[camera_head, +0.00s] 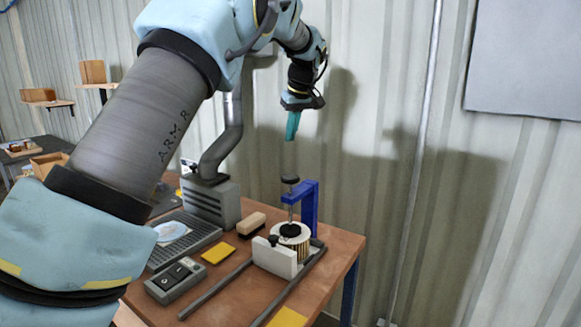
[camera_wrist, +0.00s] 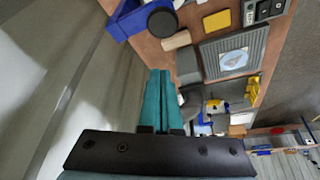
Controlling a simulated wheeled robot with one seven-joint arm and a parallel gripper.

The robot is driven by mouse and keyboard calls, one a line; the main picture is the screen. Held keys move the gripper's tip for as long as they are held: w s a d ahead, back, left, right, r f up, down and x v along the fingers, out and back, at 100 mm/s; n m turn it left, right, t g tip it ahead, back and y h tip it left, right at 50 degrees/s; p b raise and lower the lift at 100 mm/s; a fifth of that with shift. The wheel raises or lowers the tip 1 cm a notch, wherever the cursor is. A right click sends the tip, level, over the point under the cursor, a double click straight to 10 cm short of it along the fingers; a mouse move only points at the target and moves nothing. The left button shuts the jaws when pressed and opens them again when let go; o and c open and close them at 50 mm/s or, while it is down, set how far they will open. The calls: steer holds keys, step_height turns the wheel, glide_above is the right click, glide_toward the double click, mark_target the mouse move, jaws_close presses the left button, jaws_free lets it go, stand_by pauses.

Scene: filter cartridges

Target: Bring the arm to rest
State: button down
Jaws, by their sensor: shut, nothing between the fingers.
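My gripper (camera_head: 293,125) is raised above the back of the brown workbench (camera_head: 225,289), its teal fingers pointing down. In the wrist view my gripper (camera_wrist: 160,75) shows its two teal fingers closed together with nothing between them. A round filter cartridge (camera_head: 290,238) with a pleated side and dark top stands on the bench below, beside a blue bracket (camera_head: 308,203). The fingers are apart from the cylinder and cartridge. My arm hides the left part of the bench.
A white block (camera_head: 273,258) and dark rails lie at the cartridge. A brush (camera_head: 251,224), yellow pad (camera_head: 218,252), switch box (camera_head: 174,280) and grey grille tray (camera_head: 185,238) lie left of it. A grey pipe (camera_head: 228,135) rises behind. The corrugated wall is close behind my gripper.

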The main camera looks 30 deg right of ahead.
steer(key=a+f+g+b, duration=0.1)
steer(key=a+f, duration=0.4)
steer(key=a, duration=0.7)
steer(key=a+f+g+b, duration=0.15)
steer(key=a+f, duration=0.35)
steer(key=a, duration=0.7)
steer(key=s+a+f+b, duration=0.1)
steer(key=s+a+f, duration=0.5)
steer(key=s+a, duration=0.3)
steer(key=s+a+f+m+b, duration=0.1)
steer(key=s+a+f+b, duration=0.1)
steer(key=s+a+f, duration=0.4)
steer(key=s+a, duration=0.4)
steer(key=a, duration=0.1)
steer(key=shift+a+f, duration=0.15)
steer(key=shift+a, duration=0.25)
steer(key=shift+s+g, duration=0.1)
steer(key=shift+g, duration=0.15)
